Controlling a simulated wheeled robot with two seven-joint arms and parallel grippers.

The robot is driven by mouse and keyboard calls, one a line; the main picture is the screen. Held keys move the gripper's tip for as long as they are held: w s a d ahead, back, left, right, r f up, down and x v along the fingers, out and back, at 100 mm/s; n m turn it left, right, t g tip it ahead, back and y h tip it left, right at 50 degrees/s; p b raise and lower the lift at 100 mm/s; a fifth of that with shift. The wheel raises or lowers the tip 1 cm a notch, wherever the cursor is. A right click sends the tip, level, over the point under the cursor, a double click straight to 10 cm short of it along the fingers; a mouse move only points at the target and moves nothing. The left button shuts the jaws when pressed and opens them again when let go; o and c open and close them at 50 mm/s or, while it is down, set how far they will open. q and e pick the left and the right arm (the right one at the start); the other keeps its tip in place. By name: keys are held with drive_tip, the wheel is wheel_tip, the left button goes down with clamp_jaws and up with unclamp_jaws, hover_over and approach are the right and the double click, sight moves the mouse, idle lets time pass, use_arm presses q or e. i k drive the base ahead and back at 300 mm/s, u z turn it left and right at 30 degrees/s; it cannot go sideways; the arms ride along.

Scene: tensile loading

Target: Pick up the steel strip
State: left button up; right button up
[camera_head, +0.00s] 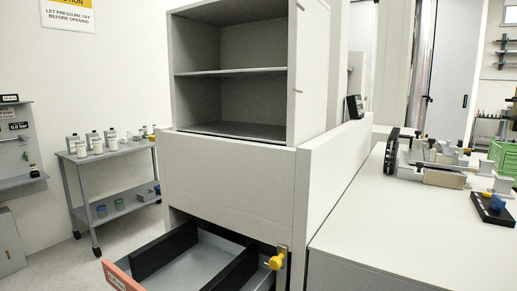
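I cannot make out a steel strip for certain. Several small grey metal parts and beige blocks (444,179) sit crowded together on the white bench top (400,227) at the right, too small to tell apart. The open drawer (196,276) at the bottom shows a grey floor between black side walls, and the part in view looks empty. Neither of my grippers is in view.
A grey cabinet (229,179) with open shelves stands in the middle. A yellow knob (276,261) sticks out beside the drawer. A green crate (503,157) stands at the right edge. A trolley (112,152) with bottles stands left. The bench's near part is clear.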

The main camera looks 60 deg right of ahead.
sight(445, 148)
drive_tip(key=z, duration=3.05)
drive_tip(key=k, duration=0.5)
drive_tip(key=z, duration=1.55)
drive_tip(key=i, duration=6.1)
